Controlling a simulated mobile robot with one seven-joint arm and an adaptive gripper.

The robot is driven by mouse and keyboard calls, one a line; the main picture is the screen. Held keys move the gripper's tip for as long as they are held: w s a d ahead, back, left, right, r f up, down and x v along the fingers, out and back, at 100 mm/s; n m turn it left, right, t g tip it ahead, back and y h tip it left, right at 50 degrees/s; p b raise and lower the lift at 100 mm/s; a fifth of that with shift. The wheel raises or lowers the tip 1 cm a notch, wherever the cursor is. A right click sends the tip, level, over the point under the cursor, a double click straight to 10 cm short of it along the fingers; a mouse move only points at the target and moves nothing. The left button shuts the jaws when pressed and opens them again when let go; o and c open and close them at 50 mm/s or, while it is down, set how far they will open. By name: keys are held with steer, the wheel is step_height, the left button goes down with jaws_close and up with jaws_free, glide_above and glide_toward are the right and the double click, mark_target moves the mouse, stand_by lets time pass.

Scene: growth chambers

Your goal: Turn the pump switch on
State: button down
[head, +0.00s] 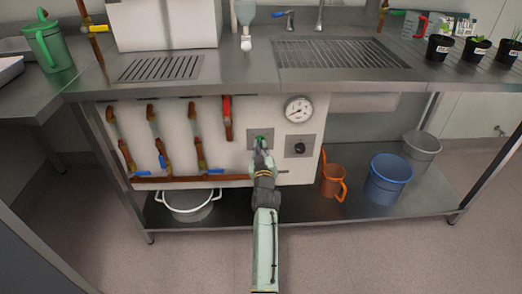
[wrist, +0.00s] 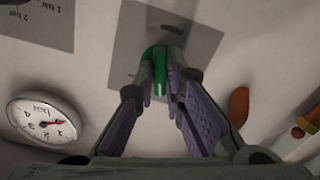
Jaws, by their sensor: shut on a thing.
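The pump switch is a green lever (wrist: 159,65) on a grey square plate (wrist: 200,42) marked with a partly hidden label, fixed to the white panel. In the wrist view my gripper (wrist: 162,78) has its two fingers closed around the green lever. In the head view my gripper (head: 262,145) reaches the panel from below, at the left of two grey plates. A bit of the green switch (head: 260,138) shows above the fingertips. The fingers hide part of the lever, so I cannot tell its exact setting.
A black knob (head: 299,148) on a second plate is just right of my gripper. A round gauge (head: 298,109) is above it. Copper pipes with a red-handled valve (head: 227,110) are at left. An orange jug (head: 332,182) and blue bucket (head: 388,180) stand on the lower shelf.

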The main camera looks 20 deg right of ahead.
steer(key=m, duration=0.6)
steer(key=shift+r+m, duration=0.1)
steer(key=shift+m, duration=0.2)
steer(key=m+p, duration=0.1)
steer(key=m, duration=0.5)
stand_by(0.3)
steer(key=c, duration=1.7)
jaws_free()
steer(key=shift+s, duration=0.1)
steer(key=v, duration=1.1)
steer(key=shift+s+a, duration=0.2)
steer(key=shift+s, duration=0.15)
